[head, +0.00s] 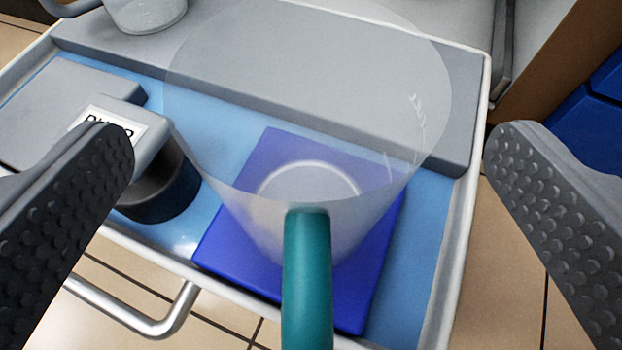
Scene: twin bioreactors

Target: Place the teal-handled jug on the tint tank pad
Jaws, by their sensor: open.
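A clear jug (300,90) with a teal handle (307,285) stands in the middle of the head view, seen from above. Its pale round base shows over a dark blue square pad (235,240), and it looks upright on it. No label shows on this pad, so I cannot tell whether it is the tint tank pad. My gripper (312,140) is open, one finger at each side of the picture. The teal handle lies between the fingers, with wide gaps on both sides. The handle's lower end is cut off by the frame.
The pad lies on a light blue cart top (420,265) with a pale raised rim. A grey and black pump (155,190) stands left of the jug, close to my left finger. Another clear vessel (145,12) is at the top left. A metal rail (150,325) juts out below.

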